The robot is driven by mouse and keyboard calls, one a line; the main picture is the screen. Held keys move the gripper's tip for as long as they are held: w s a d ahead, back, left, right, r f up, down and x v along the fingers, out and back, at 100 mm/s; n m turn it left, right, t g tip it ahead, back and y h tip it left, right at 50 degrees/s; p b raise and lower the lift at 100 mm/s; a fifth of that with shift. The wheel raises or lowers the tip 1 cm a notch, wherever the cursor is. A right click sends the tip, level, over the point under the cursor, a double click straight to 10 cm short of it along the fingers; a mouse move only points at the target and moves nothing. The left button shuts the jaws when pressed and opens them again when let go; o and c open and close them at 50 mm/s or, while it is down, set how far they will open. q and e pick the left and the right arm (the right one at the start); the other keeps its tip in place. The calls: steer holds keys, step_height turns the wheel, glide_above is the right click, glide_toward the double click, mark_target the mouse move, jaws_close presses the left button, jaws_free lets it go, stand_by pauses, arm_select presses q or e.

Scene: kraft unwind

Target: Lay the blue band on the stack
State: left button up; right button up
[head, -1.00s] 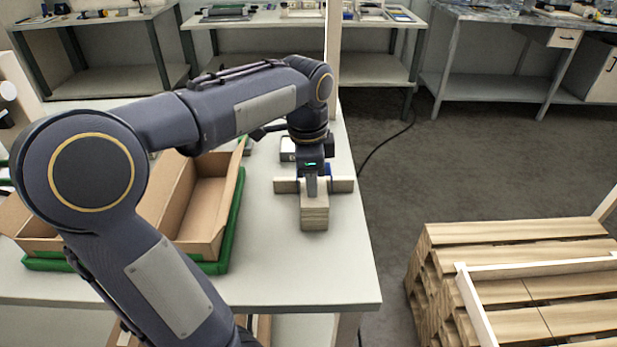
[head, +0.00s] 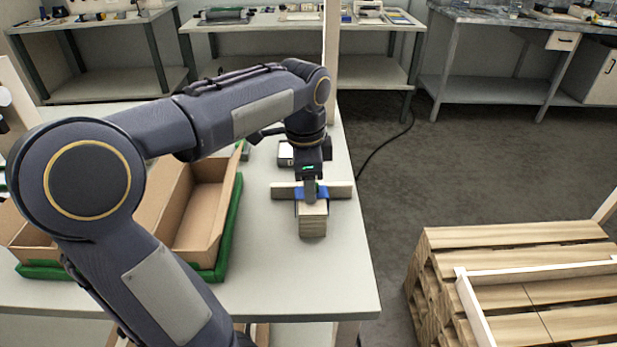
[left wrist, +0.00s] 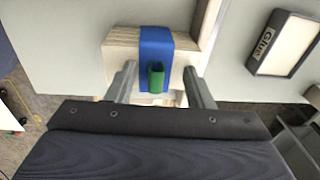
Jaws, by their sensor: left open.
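The stack (head: 313,227) of pale wooden pieces stands near the table's right edge, against a wooden crosspiece (head: 341,190). The blue band (head: 322,192) lies across the stack's top. In the left wrist view the blue band (left wrist: 157,45) runs over the wood (left wrist: 121,46), with a green tab (left wrist: 156,77) standing up from it. My left gripper (head: 311,201) is over the stack. In the left wrist view its fingers (left wrist: 160,88) are open, one on each side of the green tab and apart from it. My right gripper is out of view.
A cardboard box (head: 205,215) sits in a green tray (head: 232,225) left of the stack. A labelled dark box (left wrist: 284,43) lies close by on the table (head: 270,285). Wooden pallets (head: 520,280) stand at the lower right, beyond open floor.

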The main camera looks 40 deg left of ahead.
arm_select(q)
steer(key=shift+d+r+g+p, duration=0.1)
steer(key=shift+r+g+p, duration=0.2)
steer(key=shift+r+p, duration=0.45)
steer(key=shift+t, duration=0.4)
steer(key=r, duration=0.6)
steer(key=shift+s+a+r+p, duration=0.2)
steer(key=shift+s+p, duration=0.1)
steer(key=shift+p, duration=0.1)
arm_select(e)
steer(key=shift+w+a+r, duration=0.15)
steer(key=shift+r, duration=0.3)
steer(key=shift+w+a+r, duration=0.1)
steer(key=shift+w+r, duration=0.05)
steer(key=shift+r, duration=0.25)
